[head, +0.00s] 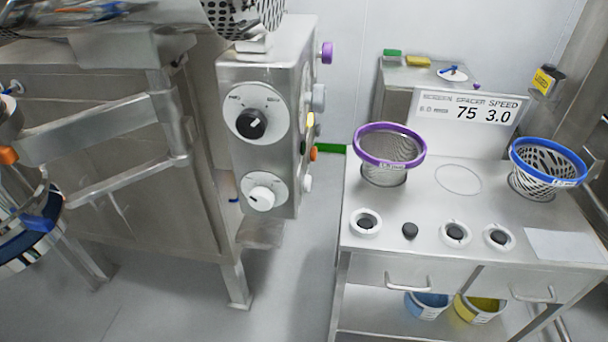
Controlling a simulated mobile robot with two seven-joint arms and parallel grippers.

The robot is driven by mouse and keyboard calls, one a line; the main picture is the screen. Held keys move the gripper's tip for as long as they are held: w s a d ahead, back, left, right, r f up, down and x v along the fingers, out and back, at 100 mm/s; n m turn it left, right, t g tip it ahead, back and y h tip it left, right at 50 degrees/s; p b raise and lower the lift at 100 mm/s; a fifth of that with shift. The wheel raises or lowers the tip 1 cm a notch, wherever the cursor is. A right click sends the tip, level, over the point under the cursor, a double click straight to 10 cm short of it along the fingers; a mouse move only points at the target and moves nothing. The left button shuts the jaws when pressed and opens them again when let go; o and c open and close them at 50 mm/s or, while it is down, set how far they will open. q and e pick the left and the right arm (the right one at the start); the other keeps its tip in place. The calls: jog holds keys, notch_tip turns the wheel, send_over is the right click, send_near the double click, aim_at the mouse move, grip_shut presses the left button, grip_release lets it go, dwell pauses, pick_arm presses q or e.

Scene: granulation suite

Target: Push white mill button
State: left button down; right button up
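The mill's steel control housing (231,150) stands left of centre. Its front has a black knob (251,124) on a white round dial and, below it, a white knob or button (262,196) on a white round plate. The housing's right side carries a column of small controls: a purple one (327,52), a pale grey one (319,97), a yellow one (311,119), an orange one (313,153) and a small white one (308,183) at the bottom. I cannot tell which white control is the mill button. Neither gripper is identifiable in view.
A steel cart (432,222) at right holds a purple-rimmed basket (391,146), a blue-rimmed basket (549,165), several small round parts and a "75 3.0" sign (470,109). Blue and yellow buckets sit below. Clear floor (290,270) lies between mill and cart.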

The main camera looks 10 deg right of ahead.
jog(key=shift+c, duration=0.2)
dwell(0.3)
grip_shut()
dwell(0.4)
dwell(1.1)
